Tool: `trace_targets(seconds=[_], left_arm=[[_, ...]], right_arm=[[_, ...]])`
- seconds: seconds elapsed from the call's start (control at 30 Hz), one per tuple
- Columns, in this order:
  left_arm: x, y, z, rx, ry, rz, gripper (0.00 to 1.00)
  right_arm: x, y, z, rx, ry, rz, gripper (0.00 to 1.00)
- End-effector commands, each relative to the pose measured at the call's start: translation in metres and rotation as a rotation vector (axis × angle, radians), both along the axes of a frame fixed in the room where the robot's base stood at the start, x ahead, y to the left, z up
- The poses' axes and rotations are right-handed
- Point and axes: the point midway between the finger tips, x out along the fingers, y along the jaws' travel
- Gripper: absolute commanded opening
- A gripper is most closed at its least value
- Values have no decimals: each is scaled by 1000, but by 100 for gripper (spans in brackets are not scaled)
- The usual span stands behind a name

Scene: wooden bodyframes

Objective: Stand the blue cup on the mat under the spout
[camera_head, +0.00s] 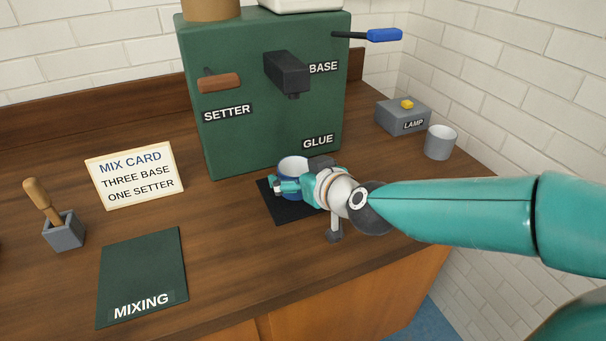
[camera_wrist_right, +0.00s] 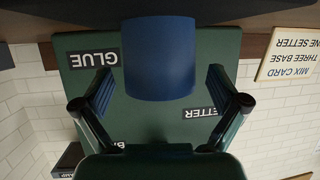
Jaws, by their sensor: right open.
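The blue cup (camera_head: 292,164), white inside, stands upright at the black mat (camera_head: 285,212) below the dark spout (camera_head: 289,73) of the green machine. My right gripper (camera_head: 299,174) is at the cup and partly hides it and the mat. In the right wrist view, which is upside down, the blue cup (camera_wrist_right: 160,60) is between the two open fingers, with a gap on each side. My left gripper is not in view.
The green machine (camera_head: 230,140) stands behind, with a brown lever (camera_head: 221,82) and a blue-handled lever (camera_head: 384,35). A lamp box (camera_head: 403,117) and grey cup (camera_head: 440,142) are at right. A mix card (camera_head: 134,175), tool holder (camera_head: 63,231) and mixing mat (camera_head: 142,270) are at left.

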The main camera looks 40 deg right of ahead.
Motion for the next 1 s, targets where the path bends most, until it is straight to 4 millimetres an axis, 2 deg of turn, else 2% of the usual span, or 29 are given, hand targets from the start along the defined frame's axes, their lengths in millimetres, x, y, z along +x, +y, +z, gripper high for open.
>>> trace_targets(seconds=[0.13, 0.53, 1.0], left_arm=[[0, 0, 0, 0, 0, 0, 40], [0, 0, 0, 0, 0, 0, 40], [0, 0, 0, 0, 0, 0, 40]], right_arm=[[-8, 3, -2, 5, 11, 3, 97], [-55, 7, 22, 4, -1, 0, 97], [-92, 10, 39, 1, -5, -4, 97]])
